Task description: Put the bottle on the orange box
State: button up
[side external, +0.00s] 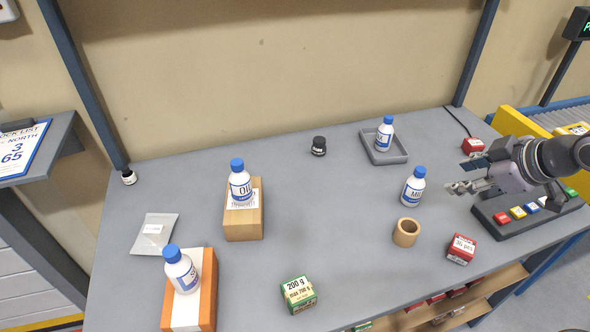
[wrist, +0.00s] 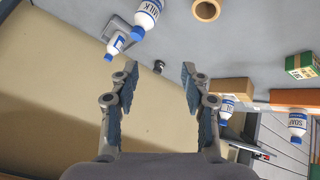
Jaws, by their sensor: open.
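A white MILK bottle with a blue cap (side external: 413,187) stands on the table, and it also shows in the wrist view (wrist: 147,18). A similar bottle (side external: 384,135) stands on a grey tray (side external: 398,158). An OIL bottle (side external: 240,187) stands on a cardboard box (side external: 244,226). Another bottle (side external: 181,272), reading SOAP in the wrist view (wrist: 297,124), stands on the orange box (side external: 208,296), which has a white top band. My gripper (side external: 455,188) is just right of the MILK bottle, apart from it. Its fingers (wrist: 158,72) are spread and empty.
A tan ring (side external: 405,233), a red box (side external: 461,249) and a green box (side external: 298,293) stand toward the front. A grey packet (side external: 156,234) lies at left. Small dark jars (side external: 318,146) stand at the back. A button panel (side external: 520,211) is under my arm. The table's middle is clear.

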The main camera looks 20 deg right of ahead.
jog(key=s+d+f+m+g, duration=0.1)
jog(key=s+d+m, duration=0.3)
jog(key=s+m, duration=0.1)
jog(key=shift+d+f+m, duration=0.15)
jog(key=shift+f+m, duration=0.25)
jog(key=shift+m, duration=0.5)
